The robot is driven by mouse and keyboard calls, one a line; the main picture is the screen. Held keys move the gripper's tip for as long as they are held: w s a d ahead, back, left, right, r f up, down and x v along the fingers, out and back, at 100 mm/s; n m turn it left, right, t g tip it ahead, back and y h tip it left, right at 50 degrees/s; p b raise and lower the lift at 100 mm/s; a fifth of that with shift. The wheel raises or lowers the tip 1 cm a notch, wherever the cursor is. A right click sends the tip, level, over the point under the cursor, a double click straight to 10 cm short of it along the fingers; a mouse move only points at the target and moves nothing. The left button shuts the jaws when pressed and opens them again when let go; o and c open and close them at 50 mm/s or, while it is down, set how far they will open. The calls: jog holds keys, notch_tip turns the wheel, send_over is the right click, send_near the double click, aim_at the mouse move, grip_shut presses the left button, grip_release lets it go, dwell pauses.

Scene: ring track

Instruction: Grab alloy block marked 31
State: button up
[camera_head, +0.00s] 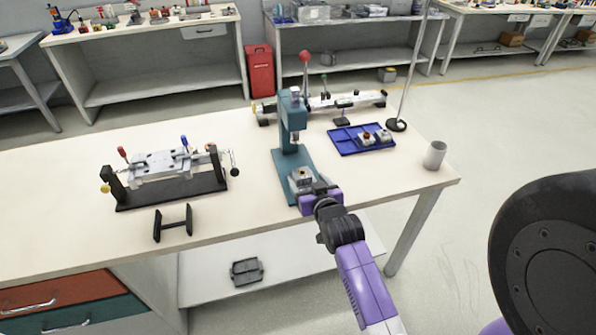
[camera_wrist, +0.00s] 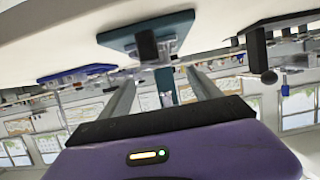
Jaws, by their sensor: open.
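No number 31 is legible, so I cannot tell which piece is the alloy block. A small grey metal piece with a yellowish top (camera_head: 302,175) sits on the base of the teal press (camera_head: 293,135). Two small pieces, one with a red top (camera_head: 366,138) and one grey (camera_head: 384,136), are on the blue tray (camera_head: 347,146). My gripper (camera_head: 312,188) is at the table's front edge, just in front of the press base. In the tilted, upside-down wrist view, its two open fingers (camera_wrist: 160,82) point towards the press base (camera_wrist: 118,42).
A clamp fixture (camera_head: 168,170) and a small black stand (camera_head: 173,223) are on the left of the table. A grey cup (camera_head: 434,155) stands at the right end. A long rail fixture (camera_head: 330,103) lies behind the press. The front right tabletop is clear.

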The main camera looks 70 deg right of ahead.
aim_at(302, 172)
jog(key=shift+f, duration=0.1)
jog(key=shift+p+x, duration=0.6)
jog(key=shift+x, duration=3.1)
jog(key=shift+s+d, duration=0.1)
jog(key=shift+d, duration=0.05)
grip_shut()
